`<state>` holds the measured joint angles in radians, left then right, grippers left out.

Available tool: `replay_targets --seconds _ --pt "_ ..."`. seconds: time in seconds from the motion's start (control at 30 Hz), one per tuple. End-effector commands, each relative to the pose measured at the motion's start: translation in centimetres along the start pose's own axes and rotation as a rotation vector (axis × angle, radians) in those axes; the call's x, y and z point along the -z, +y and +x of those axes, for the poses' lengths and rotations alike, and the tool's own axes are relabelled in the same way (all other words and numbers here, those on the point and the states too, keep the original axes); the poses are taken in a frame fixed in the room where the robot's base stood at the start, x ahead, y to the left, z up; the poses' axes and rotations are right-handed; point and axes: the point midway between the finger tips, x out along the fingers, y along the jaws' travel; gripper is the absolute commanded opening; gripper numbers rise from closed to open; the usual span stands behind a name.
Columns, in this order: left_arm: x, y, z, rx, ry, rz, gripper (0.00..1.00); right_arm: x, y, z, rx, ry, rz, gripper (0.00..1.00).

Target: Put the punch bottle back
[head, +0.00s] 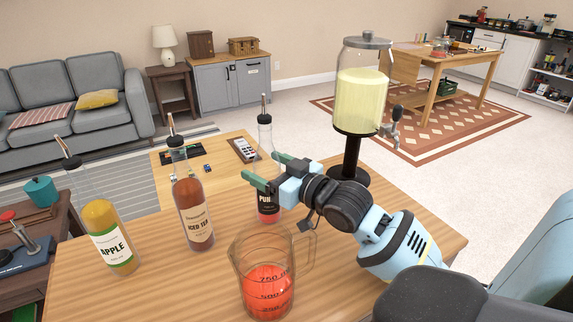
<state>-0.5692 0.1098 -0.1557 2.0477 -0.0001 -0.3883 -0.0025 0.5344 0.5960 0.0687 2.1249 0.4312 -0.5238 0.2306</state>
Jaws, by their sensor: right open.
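The punch bottle (265,207) is a clear bottle with a dark label partly reading "PUN", a pour spout and a little red liquid at the bottom. It stands upright on the wooden table (340,245). My right gripper (260,166) is open, with one green-tipped finger on each side of the bottle's upper body in this view. It hides part of the bottle; I cannot tell whether the fingers touch it. My left gripper is not in view.
An iced tea bottle (190,215) and an apple bottle (108,240) stand to the left. A measuring jug (265,275) with red liquid stands in front. A drink dispenser (360,100) on a dark stand is behind my right gripper. The table's front left is clear.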

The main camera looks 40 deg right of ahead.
Motion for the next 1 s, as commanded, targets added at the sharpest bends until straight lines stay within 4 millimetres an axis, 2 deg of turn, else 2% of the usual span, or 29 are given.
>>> replay_targets --seconds 0.7,1.0 --pt "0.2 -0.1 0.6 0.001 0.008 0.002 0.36 -0.3 0.0 -9.7 0.0 -0.006 0.001 0.75" --pt "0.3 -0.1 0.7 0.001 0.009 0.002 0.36 -0.1 0.0 -11.7 0.0 -0.004 0.0 0.75"
